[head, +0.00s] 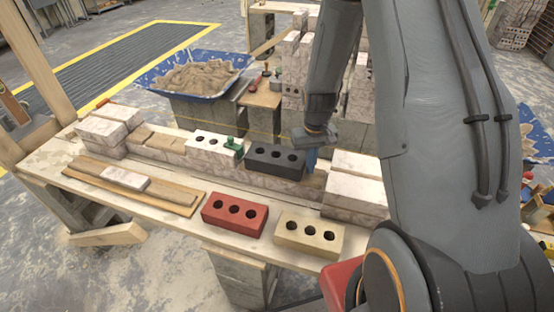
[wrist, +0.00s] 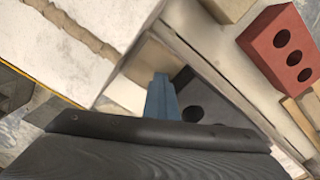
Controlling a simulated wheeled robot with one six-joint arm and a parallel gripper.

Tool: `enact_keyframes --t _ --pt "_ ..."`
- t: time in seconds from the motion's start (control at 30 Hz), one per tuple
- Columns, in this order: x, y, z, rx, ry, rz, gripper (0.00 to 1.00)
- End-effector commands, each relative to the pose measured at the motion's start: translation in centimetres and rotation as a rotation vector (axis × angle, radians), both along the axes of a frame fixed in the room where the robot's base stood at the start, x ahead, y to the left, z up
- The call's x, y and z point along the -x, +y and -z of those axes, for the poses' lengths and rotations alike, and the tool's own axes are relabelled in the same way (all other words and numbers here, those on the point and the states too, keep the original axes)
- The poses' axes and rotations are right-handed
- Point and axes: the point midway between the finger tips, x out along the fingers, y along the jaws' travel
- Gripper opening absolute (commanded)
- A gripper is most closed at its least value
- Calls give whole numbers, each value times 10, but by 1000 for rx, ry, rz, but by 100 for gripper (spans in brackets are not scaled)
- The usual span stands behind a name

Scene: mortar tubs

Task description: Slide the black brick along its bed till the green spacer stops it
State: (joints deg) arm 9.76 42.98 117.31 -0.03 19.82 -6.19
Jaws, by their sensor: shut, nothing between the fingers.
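The black brick (head: 275,158) with several round holes lies on the wall's course. The green spacer (head: 232,144) stands just left of it, at the right end of a white brick (head: 205,146). I cannot tell whether spacer and black brick touch. My gripper (head: 311,160) is shut and empty, its blue fingers pointing down at the black brick's right end. In the wrist view the blue fingers (wrist: 162,98) are right beside the end of the black brick (wrist: 194,88); contact is unclear. The spacer is not visible there.
A red brick (head: 235,214) and a tan brick (head: 309,234) lie on the bench in front of the wall. Pale blocks (head: 355,186) stand right of my gripper. A yellow line runs behind the course. A blue tub of mortar (head: 151,77) stands behind.

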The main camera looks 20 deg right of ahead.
Motion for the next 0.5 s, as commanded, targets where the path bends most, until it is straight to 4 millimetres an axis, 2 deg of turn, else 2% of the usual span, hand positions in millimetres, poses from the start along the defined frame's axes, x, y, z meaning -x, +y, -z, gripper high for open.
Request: enact_keyframes --t 0.5 --pt "-5 7 0 0 -3 -1 0"
